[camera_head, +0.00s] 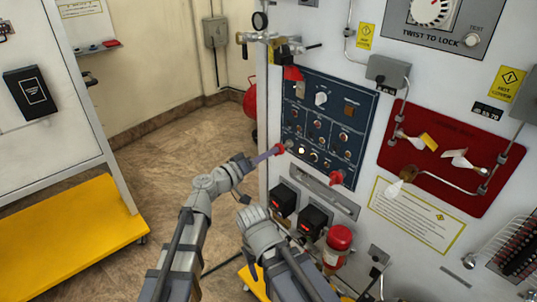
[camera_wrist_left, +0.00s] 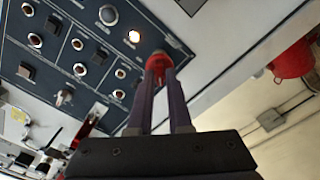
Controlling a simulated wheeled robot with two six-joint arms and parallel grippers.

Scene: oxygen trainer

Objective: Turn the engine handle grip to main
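A red handle grip (camera_head: 279,149) sits at the lower left edge of the dark blue control panel (camera_head: 362,100). My left gripper (camera_head: 273,152) reaches it from the left, its two purple fingers close together. In the left wrist view the fingers (camera_wrist_left: 159,72) lie on both sides of the red grip (camera_wrist_left: 158,62) and seem closed on it. The fingers hide part of the grip, and I cannot read a main marking or tell its turn position. My right gripper is in neither view.
A lit lamp (camera_head: 301,150) is just right of the grip. Black boxes (camera_head: 314,219) and a red canister (camera_head: 337,240) stand lower down. A yellow-based cabinet (camera_head: 70,232) is at left, with open floor between.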

